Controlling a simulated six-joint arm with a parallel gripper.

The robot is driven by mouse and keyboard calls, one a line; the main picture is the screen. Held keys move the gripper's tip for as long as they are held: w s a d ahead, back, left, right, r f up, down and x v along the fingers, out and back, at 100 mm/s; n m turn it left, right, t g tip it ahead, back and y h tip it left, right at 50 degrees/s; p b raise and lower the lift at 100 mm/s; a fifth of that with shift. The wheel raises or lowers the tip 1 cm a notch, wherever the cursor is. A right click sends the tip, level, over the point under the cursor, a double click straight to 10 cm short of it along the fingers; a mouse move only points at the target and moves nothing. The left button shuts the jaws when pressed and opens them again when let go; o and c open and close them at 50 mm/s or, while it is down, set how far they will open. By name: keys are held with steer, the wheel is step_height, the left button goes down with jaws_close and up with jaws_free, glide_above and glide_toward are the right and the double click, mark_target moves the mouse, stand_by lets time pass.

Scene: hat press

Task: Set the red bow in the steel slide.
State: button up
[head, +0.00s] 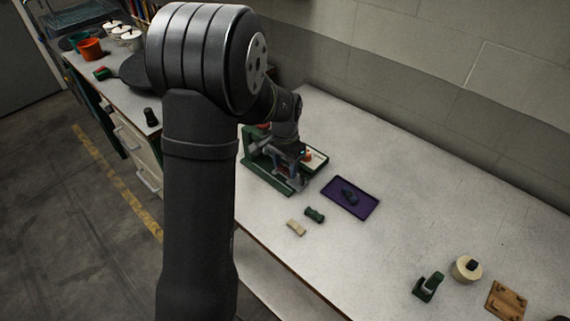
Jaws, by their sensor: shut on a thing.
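My gripper (297,175) is pointed down at the green press (262,172) on the white table. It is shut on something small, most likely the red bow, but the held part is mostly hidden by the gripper. A small orange-red piece (308,156) shows just right of the gripper, in front of a pale pad; I cannot tell whether it is part of the bow. Grey metal around the fingertips may be the steel slide, but gripper and press blend together there. I cannot tell whether the held thing touches the slide.
A purple tray (367,210) with a dark object (349,196) lies right of the press. A green block (314,214) and a cream block (296,227) lie in front. A green tool (428,286), cream roll (466,268) and wooden board (506,300) are farther right. The table's middle is clear.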

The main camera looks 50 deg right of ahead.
steer(key=shift+f, duration=0.1)
steer(key=o, duration=1)
step_height(320, 180, up, 18)
steer(key=shift+f, duration=0.25)
steer(key=shift+f, duration=0.1)
step_height(320, 180, down, 17)
steer(key=shift+f, duration=0.15)
steer(key=shift+r, duration=0.2)
